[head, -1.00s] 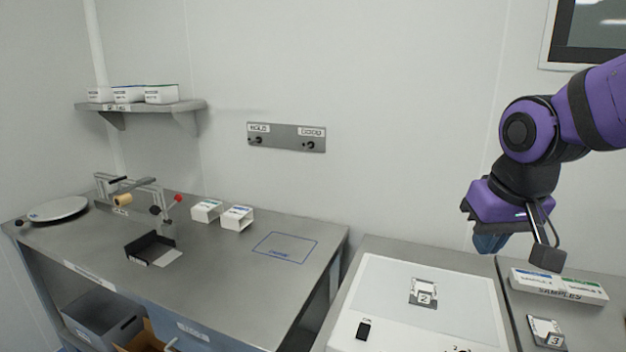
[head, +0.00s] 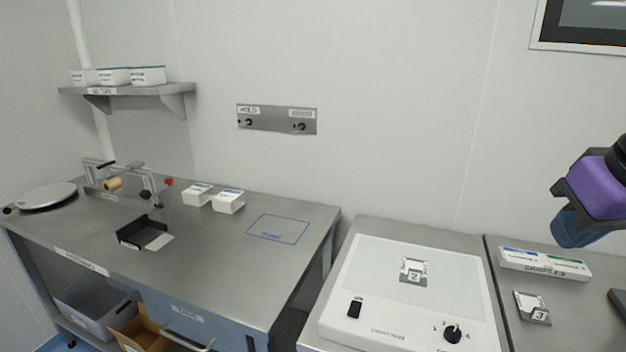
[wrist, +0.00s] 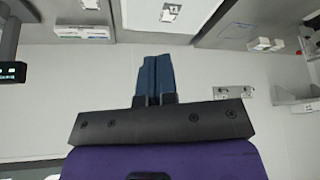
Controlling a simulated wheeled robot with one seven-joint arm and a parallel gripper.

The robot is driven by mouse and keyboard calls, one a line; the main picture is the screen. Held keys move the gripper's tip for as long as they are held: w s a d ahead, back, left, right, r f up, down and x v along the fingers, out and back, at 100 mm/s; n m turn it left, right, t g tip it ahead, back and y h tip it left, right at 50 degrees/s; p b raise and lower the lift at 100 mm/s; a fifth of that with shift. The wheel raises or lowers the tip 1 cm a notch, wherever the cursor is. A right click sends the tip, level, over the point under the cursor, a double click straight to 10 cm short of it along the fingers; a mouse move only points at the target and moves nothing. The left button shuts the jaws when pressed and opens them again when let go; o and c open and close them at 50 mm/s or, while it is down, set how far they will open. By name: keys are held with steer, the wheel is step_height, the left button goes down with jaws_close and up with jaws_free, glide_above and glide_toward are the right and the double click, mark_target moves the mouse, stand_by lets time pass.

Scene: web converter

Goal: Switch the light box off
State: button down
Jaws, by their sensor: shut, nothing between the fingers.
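The white light box (head: 340,290) stands on the right-hand bench in the head view. Its black rocker switch (head: 355,307) is at the front left, under a small label that is too small to read surely. A dark round knob (head: 452,333) with numbers around it is at the front right. A card marked 2 (head: 413,271) lies on its panel. My gripper (head: 571,236) is at the right edge of the head view, above and to the right of the box, apart from it. In the wrist view its blue fingers (wrist: 154,62) are together and empty.
A samples box (head: 543,264) and a card marked 3 (head: 532,308) lie to the right of the light box. A steel table (head: 225,262) with a blue outlined area and white boxes stands to the left. A wall plate (head: 276,119) has hooks or knobs.

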steer(key=m+g, duration=0.5)
steer(key=m, duration=1.7)
glide_above(356, 304)
step_height(356, 304, down, 19)
steer(key=shift+r, duration=0.15)
step_height(356, 304, down, 14)
